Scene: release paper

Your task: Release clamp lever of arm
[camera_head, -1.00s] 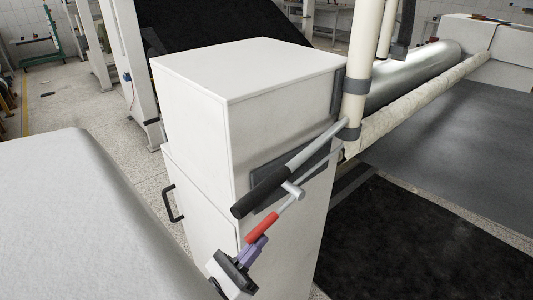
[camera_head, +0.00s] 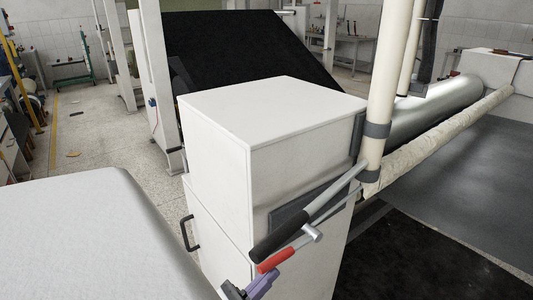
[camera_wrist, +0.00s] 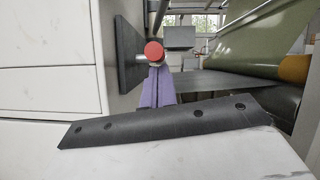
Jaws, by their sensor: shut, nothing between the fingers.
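A lever with a red grip (camera_head: 277,260) sits just under a grey arm with a black handle (camera_head: 275,238) at the front of the white cabinet. The red grip points down and left, close to the black handle. In the wrist view the round red end (camera_wrist: 153,52) is seen end-on. My gripper (camera_head: 268,275) has purple fingers and is right below the red grip. In the wrist view my fingers (camera_wrist: 157,76) are together, with nothing between them, and reach up to just under the red end. I cannot tell whether they touch it.
The white cabinet (camera_head: 220,165) stands behind the lever, with a black pull handle (camera_head: 189,233) on its side. A cream upright pole (camera_head: 380,110) and a horizontal roller (camera_head: 440,135) are to the right. Black floor matting (camera_head: 420,255) lies at lower right.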

